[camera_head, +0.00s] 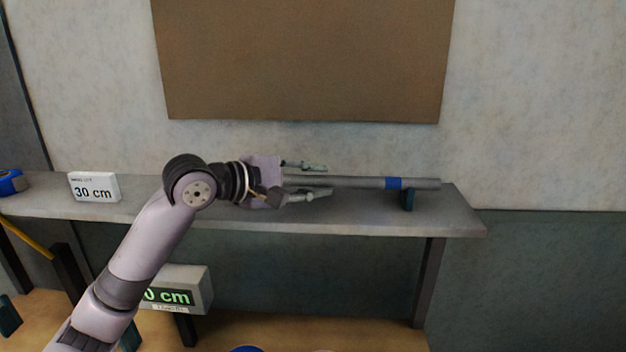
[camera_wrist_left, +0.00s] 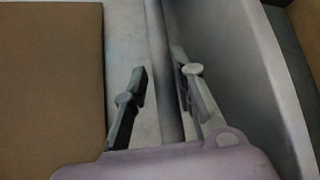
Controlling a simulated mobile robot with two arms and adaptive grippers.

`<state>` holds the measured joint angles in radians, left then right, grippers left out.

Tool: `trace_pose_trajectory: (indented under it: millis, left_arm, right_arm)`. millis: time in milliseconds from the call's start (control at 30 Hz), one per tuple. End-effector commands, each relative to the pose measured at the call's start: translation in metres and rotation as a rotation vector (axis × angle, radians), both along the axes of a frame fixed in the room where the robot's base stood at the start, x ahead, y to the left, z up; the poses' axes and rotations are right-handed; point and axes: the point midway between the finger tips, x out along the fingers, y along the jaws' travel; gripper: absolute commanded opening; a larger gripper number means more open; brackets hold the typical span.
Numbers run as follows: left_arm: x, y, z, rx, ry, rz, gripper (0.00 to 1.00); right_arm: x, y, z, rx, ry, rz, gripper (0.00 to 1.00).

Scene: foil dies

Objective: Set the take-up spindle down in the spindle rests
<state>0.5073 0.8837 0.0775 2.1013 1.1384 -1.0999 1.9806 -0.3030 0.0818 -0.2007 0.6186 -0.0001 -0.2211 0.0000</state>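The take-up spindle (camera_head: 352,183), a long grey bar with a blue band near its right end, lies level along the shelf. Its right part is over a small dark spindle rest (camera_head: 408,200); I cannot tell for sure whether it touches. My left gripper (camera_head: 327,179) is open, with one finger on each side of the bar. In the left wrist view the bar (camera_wrist_left: 168,100) runs between the spread fingers, with gaps beside it. The spindle's left end and any other rest are hidden by my gripper and arm. My right gripper is not in view.
The grey shelf (camera_head: 455,222) ends at the right. A white "30 cm" card (camera_head: 95,187) and a blue item (camera_head: 10,182) stand on its left. A box with a green readout (camera_head: 190,285) is below. A brown board (camera_head: 305,60) hangs on the wall behind.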

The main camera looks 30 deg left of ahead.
Motion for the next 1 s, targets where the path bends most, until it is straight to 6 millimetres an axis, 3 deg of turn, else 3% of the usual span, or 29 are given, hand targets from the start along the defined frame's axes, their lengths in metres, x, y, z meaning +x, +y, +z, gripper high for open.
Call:
trace_pose_trajectory:
  millis: [267, 633, 1000]
  left_arm:
    - [0.000, 0.000, 0.000, 0.000, 0.000, 0.000, 0.43]
    - [-0.004, 0.002, -0.001, 0.000, 0.005, 0.000, 0.43]
    - [-0.055, 0.027, 0.015, 0.001, 0.003, 0.001, 0.43]
  right_arm:
    - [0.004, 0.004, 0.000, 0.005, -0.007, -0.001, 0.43]
    - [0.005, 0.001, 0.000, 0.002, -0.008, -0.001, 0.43]
    - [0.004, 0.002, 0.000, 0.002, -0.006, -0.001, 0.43]
